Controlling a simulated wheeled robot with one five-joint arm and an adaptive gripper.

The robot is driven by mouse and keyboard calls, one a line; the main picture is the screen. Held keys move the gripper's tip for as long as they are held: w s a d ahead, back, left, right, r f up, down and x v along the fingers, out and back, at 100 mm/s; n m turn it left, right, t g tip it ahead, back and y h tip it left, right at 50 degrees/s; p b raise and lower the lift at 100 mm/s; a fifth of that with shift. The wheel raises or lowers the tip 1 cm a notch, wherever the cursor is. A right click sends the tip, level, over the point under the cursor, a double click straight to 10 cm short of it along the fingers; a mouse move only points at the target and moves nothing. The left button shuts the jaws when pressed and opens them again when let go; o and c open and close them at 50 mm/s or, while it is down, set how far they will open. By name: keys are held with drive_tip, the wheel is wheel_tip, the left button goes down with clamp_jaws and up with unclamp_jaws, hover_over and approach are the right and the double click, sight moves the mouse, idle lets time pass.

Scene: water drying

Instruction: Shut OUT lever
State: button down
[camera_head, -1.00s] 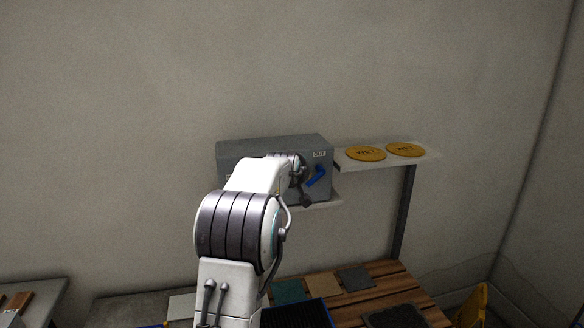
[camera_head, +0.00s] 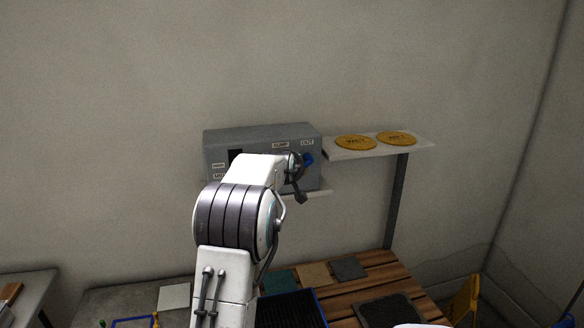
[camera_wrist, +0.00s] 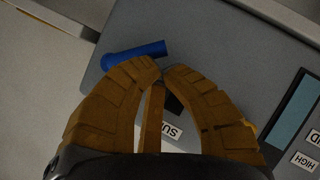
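The grey box (camera_head: 262,134) on the wall carries an OUT label (camera_head: 307,142) at its right end. The blue OUT lever (camera_head: 308,159) shows just below that label, partly hidden by my gripper. In the wrist view the blue lever (camera_wrist: 135,54) lies nearly level across the picture, just beyond the fingertips. My gripper (camera_wrist: 163,68) has its two brown fingertips drawn together, with nothing seen between them. Its left fingertip is close to the lever's right end; I cannot tell if they touch. In the head view my gripper (camera_head: 299,180) is in front of the box's right part.
A shelf (camera_head: 365,152) with two yellow discs (camera_head: 356,143) is right of the box. A slatted wooden table (camera_head: 375,275) with mats and a dark tray stands below. A SUMP label (camera_head: 281,145) is left of OUT. A yellow object (camera_head: 464,298) stands at lower right.

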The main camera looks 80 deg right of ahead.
drive_tip(key=shift+f, duration=0.1)
drive_tip(key=shift+f+b, duration=0.15)
drive_tip(key=shift+b, duration=0.55)
drive_tip(key=shift+s+f+b, duration=0.2)
drive_tip(key=shift+f+b, duration=0.5)
drive_tip(key=shift+b, duration=0.9)
drive_tip(key=shift+s+d+f+b, duration=0.25)
drive_tip(key=shift+f+b, duration=0.3)
drive_tip(key=shift+b, duration=0.15)
drive_tip(key=shift+s+d+f+b, duration=0.2)
drive_tip(key=shift+s+f+b, duration=0.5)
drive_tip(key=shift+b, duration=0.2)
idle(1.6)
